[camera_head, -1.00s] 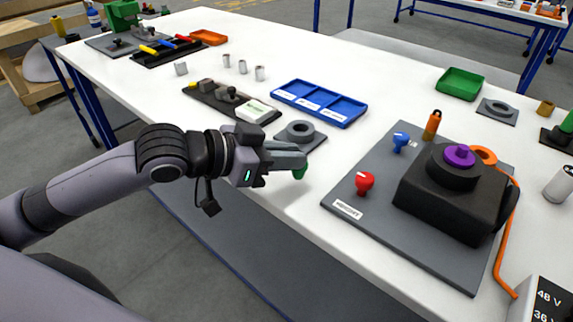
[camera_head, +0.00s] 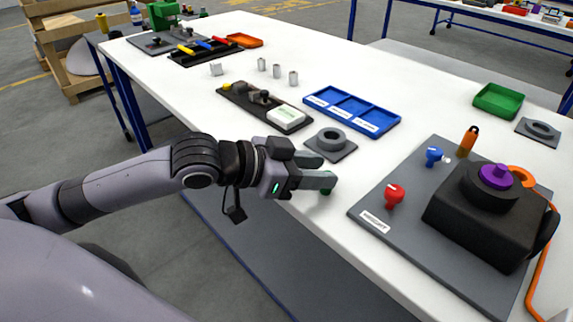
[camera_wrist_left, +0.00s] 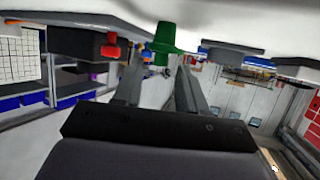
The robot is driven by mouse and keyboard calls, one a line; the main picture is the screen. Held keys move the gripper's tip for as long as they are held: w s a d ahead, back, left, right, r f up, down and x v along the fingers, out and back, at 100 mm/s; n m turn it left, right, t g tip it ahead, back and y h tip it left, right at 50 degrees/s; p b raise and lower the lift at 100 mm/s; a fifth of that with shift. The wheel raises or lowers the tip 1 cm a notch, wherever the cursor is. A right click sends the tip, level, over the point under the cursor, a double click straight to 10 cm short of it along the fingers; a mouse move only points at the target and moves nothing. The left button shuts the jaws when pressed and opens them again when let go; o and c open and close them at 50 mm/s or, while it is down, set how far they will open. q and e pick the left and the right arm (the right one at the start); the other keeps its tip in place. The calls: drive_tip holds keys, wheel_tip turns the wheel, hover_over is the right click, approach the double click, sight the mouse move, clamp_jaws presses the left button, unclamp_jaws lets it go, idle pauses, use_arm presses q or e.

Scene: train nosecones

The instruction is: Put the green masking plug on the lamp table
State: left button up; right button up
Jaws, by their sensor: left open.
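The green masking plug (camera_head: 326,190) is at the front edge of the white table (camera_head: 440,121), mostly hidden behind my left gripper's fingers in the head view. My left gripper (camera_head: 325,181) is open, with its fingers around or just short of the plug. In the left wrist view, which is upside down, the plug (camera_wrist_left: 163,45) shows its wide flange and narrower body against the white tabletop, between the tips of the open fingers (camera_wrist_left: 160,78). I cannot tell whether the fingers touch it. No lamp is recognisable. My right gripper is not in view.
A grey ring on a plate (camera_head: 332,140) lies just behind the gripper. A grey board with red knob (camera_head: 394,195) and black housing (camera_head: 475,222) stands to the right. A blue divided tray (camera_head: 352,108) is behind. Bare tabletop lies between ring and board.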

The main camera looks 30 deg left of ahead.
use_arm(q)
drive_tip(key=b+v, duration=0.1)
drive_tip(key=v, duration=1)
drive_tip(key=shift+a+b, duration=0.2)
drive_tip(key=shift+b, duration=0.2)
drive_tip(key=shift+s, duration=0.25)
idle(0.4)
